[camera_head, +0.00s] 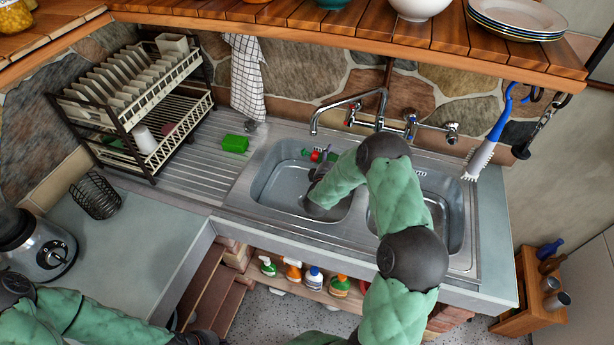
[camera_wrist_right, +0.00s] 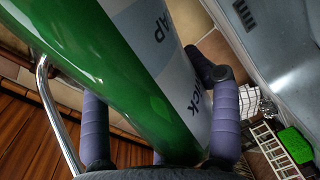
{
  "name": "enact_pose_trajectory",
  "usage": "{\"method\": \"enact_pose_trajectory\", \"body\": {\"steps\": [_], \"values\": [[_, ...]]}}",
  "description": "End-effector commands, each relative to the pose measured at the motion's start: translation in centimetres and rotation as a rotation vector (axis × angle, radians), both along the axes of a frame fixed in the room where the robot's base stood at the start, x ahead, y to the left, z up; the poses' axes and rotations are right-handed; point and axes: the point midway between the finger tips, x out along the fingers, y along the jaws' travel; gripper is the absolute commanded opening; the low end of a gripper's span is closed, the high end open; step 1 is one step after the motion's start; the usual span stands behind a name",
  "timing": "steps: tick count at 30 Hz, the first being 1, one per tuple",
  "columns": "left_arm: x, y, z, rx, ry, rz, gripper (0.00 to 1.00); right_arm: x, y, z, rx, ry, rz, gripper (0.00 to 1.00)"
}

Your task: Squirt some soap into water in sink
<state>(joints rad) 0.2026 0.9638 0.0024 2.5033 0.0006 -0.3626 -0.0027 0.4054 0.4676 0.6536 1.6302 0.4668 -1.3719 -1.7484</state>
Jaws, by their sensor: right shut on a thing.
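The sink (camera_head: 362,200) has two metal basins under a faucet (camera_head: 350,100). My right arm reaches over it, and my right gripper (camera_head: 318,182) is above the left basin (camera_head: 270,188), partly hidden by the arm. In the right wrist view the gripper (camera_wrist_right: 155,115) is shut around a green soap bottle (camera_wrist_right: 95,60) with a white and grey label, which looks strongly tilted. In the head view only small green and red bits show beside the gripper; I cannot tell which belong to the bottle. Water in the basin cannot be made out.
A dish rack (camera_head: 140,105) and a green sponge (camera_head: 234,144) are left of the sink. A towel (camera_head: 246,78) hangs behind, a brush (camera_head: 485,150) at right. A wooden shelf (camera_head: 400,42) overhangs the back. Several bottles stand below the counter. The left counter (camera_head: 140,240) has free room.

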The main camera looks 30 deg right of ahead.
Motion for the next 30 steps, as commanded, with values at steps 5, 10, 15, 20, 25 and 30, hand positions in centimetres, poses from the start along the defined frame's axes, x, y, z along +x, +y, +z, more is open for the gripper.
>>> {"method": "enact_pose_trajectory", "body": {"steps": [5,10,15,20,25,30], "values": [[0.0,0.0,-0.05,0.0,0.0,0.0,0.0,0.02,-0.11,0.06,-0.011,0.004,-0.001,0.03],[0.0,0.0,-0.11,0.0,0.0,0.0,0.0,-0.01,-0.15,-0.03,-0.019,0.012,-0.001,0.03],[0.0,0.0,-0.15,0.0,0.0,0.0,0.0,-0.05,-0.19,-0.12,-0.025,0.019,-0.001,0.03],[0.0,0.0,-0.21,0.0,0.0,0.0,0.0,-0.09,-0.22,-0.22,-0.033,0.025,-0.001,0.03],[0.0,0.0,-0.26,0.0,0.0,0.0,0.0,-0.11,-0.26,-0.31,-0.041,0.033,0.0,0.03],[0.0,0.0,-0.32,0.0,0.0,0.0,0.0,-0.14,-0.3,-0.41,-0.047,0.039,0.0,0.03]]}}
